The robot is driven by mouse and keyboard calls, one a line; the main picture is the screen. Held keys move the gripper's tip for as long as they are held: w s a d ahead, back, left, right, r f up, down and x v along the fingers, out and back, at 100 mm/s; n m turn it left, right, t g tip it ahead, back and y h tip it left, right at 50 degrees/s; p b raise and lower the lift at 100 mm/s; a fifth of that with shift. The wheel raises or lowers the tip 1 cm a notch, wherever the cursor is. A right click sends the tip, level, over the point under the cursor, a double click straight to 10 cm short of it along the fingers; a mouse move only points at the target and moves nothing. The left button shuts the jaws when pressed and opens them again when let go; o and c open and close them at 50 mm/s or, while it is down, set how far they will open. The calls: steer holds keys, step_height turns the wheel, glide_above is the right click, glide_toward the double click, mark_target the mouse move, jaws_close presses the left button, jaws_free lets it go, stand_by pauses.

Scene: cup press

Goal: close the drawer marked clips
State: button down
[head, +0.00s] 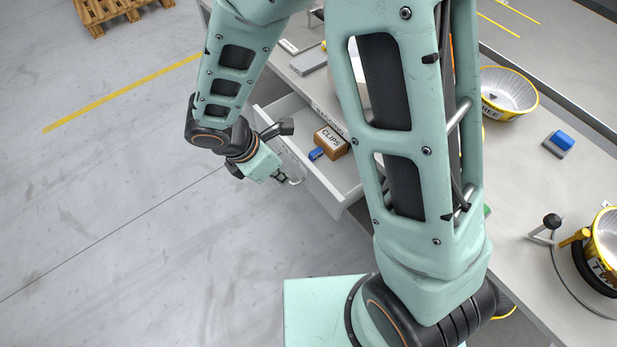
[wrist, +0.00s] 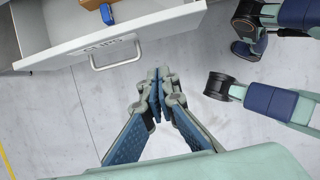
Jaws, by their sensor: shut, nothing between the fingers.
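The drawer marked clips (head: 343,193) stands pulled out from under the worktop in the head view. In the wrist view its white front (wrist: 165,22) carries the word CLIPS and a pale bar handle (wrist: 116,66). Inside lie a brown box labelled CLIPS (head: 331,142) and a small blue object (head: 316,154). My gripper (head: 281,176) is in front of the drawer front, close to the handle. In the wrist view my gripper (wrist: 157,78) is shut and empty, its fingertips to the right of the handle. I cannot tell whether they touch anything.
The worktop (head: 515,190) holds a yellow-rimmed bowl (head: 507,92), a blue and grey block (head: 560,143) and a black-knobbed lever (head: 551,222). A wooden pallet (head: 118,12) lies far left. The floor in front of the drawer is clear. My arm hides part of the worktop.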

steer(key=w+d+f+b, duration=0.2)
steer(key=w+d+f, duration=0.2)
steer(key=f, duration=0.5)
steer(key=shift+w+d, duration=0.15)
steer(key=shift+d, duration=1)
steer(key=w+d, duration=0.7)
steer(key=d, duration=0.3)
steer(key=shift+d, duration=0.3)
steer(key=shift+a, duration=0.1)
